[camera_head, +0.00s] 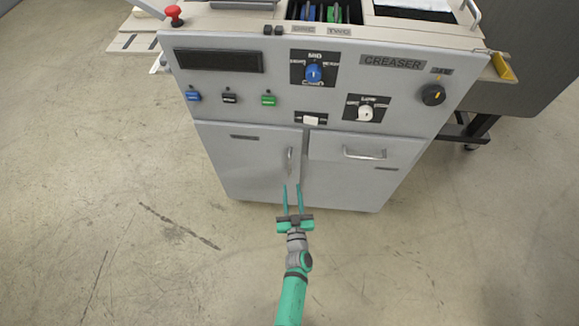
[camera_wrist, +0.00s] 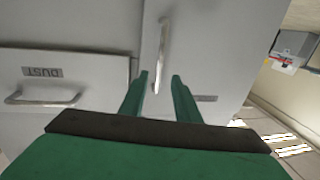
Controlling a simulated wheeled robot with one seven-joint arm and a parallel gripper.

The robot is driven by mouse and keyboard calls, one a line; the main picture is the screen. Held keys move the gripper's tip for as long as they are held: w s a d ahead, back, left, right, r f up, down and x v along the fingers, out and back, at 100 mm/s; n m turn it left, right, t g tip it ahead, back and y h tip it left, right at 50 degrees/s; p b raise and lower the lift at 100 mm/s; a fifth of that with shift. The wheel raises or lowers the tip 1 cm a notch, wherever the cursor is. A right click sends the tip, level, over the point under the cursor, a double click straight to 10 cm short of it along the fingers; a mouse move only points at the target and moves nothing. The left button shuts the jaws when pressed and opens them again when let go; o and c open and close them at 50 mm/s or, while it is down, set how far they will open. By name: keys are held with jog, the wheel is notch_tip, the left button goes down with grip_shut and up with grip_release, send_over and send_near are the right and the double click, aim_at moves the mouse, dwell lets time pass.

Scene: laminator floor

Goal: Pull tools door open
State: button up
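The grey cabinet door on the left (camera_head: 243,165) of the creaser machine is shut, and its small label is unreadable. I take it to be the tools door. Its upright metal handle (camera_head: 290,160) is near the door's right edge. My green gripper (camera_head: 292,187) is open and empty in front of the lower end of this handle. In the wrist view the handle (camera_wrist: 164,45) runs down between the two fingertips (camera_wrist: 159,77), with a gap on each side. I cannot tell how far in front of it the fingertips are.
To the right is a shut drawer front with a horizontal handle (camera_head: 364,154); in the wrist view its label (camera_wrist: 42,72) reads DUST. Knobs, buttons and a red emergency stop (camera_head: 174,14) sit above. The concrete floor (camera_head: 120,220) in front is clear.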

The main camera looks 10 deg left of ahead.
aim_at(290, 168)
jog(key=w, duration=0.3)
jog(key=w+a, duration=0.1)
jog(key=w, duration=0.3)
jog(key=w+a, duration=0.1)
jog(key=w, duration=0.3)
grip_shut()
